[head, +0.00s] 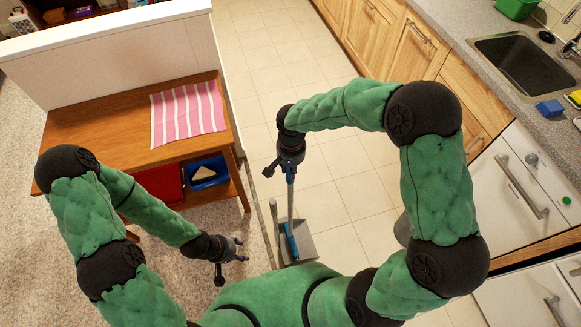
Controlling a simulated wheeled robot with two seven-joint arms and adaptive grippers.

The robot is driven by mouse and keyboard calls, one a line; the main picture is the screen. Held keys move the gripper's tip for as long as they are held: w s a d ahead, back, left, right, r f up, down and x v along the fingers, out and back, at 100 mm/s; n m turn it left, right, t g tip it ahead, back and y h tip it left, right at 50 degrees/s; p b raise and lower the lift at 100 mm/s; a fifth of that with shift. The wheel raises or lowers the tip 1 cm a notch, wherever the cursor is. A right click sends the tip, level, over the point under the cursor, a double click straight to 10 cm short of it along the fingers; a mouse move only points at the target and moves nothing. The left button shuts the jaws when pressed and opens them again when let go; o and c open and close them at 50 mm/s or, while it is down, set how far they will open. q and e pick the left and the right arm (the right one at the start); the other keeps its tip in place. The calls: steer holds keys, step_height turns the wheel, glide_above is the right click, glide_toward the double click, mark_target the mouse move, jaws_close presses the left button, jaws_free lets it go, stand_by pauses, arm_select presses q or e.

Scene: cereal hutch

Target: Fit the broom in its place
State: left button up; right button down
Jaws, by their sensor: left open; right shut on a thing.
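The broom (290,202) has a thin blue-grey handle and hangs roughly upright below my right gripper (284,170), which is shut on the upper end of the handle. Its blue lower part (291,240) is at a grey dustpan-like piece (305,248) on the floor. A separate thin grey stick (274,222) rises just left of the broom. I cannot tell whether the broom touches the grey piece or stands in front of it. My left gripper (240,250) is open and empty, low and to the left of the broom.
A wooden table (110,125) with a pink striped cloth (187,113) stands at left, with a red bin (160,184) and a blue bin (209,174) beneath. Wooden cabinets (415,50) and a counter with a sink (530,66) line the right. Tiled floor (265,50) between is clear.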

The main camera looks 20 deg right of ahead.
mark_target(291, 181)
steer(key=shift+f, duration=0.2)
stand_by(0.4)
steer(key=shift+f+b, duration=2.05)
steer(key=shift+f, duration=0.4)
steer(key=shift+f+b, duration=0.85)
steer(key=shift+f, duration=0.1)
steer(key=shift+f+b, duration=0.6)
steer(key=shift+f, duration=0.15)
steer(key=c, duration=0.9)
jaws_free()
